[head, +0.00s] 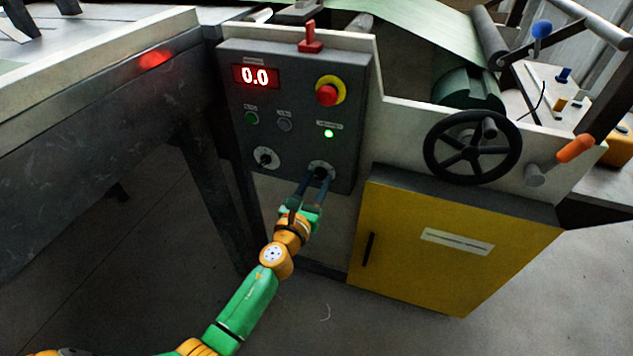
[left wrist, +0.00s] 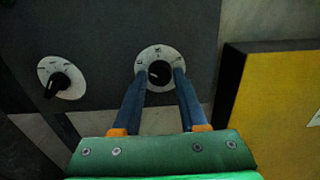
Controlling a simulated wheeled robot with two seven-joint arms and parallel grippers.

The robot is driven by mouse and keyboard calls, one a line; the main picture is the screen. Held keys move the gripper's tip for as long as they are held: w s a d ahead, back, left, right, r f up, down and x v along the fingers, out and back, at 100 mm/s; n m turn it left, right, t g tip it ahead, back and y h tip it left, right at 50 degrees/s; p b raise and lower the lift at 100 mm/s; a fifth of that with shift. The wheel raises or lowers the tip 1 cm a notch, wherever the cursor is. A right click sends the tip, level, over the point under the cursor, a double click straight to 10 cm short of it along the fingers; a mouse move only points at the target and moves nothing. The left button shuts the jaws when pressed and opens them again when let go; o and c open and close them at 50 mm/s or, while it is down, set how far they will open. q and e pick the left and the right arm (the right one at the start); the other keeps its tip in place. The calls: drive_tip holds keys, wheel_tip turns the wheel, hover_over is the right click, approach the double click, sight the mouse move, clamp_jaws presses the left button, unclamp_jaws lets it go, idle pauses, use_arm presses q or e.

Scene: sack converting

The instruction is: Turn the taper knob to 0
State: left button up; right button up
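The grey control panel (head: 290,150) has two black knobs on white dials near its lower edge. Their labels are too small to read, so I cannot tell which is the taper knob. My left gripper (head: 317,175) is at the right knob (left wrist: 158,71). Its two blue fingers (left wrist: 161,78) stand apart, one on each side of that knob, with gaps visible between fingers and knob. They overlap the lower dial edge. The left knob (head: 265,157) is untouched; it also shows in the left wrist view (left wrist: 57,84), its pointer toward lower left. My right gripper is out of view.
The panel carries a red display (head: 256,76) reading 0.0, a red stop button (head: 327,95), a lit green lamp (head: 328,133) and a red lever (head: 311,40). A yellow cabinet (head: 450,250) and black handwheel (head: 472,147) stand right. Floor below is open.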

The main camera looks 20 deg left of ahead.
use_arm(q)
clamp_jaws()
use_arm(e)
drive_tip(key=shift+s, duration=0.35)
use_arm(q)
drive_tip(key=shift+n, duration=0.3)
drive_tip(key=n, duration=0.4)
drive_tip(key=shift+f+n+b, duration=0.1)
drive_tip(key=shift+n+b, duration=0.2)
drive_tip(key=n, duration=0.3)
drive_tip(key=shift+n, duration=1.9)
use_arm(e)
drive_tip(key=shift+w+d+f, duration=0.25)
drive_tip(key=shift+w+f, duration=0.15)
use_arm(q)
drive_tip(key=o, duration=0.5)
unclamp_jaws()
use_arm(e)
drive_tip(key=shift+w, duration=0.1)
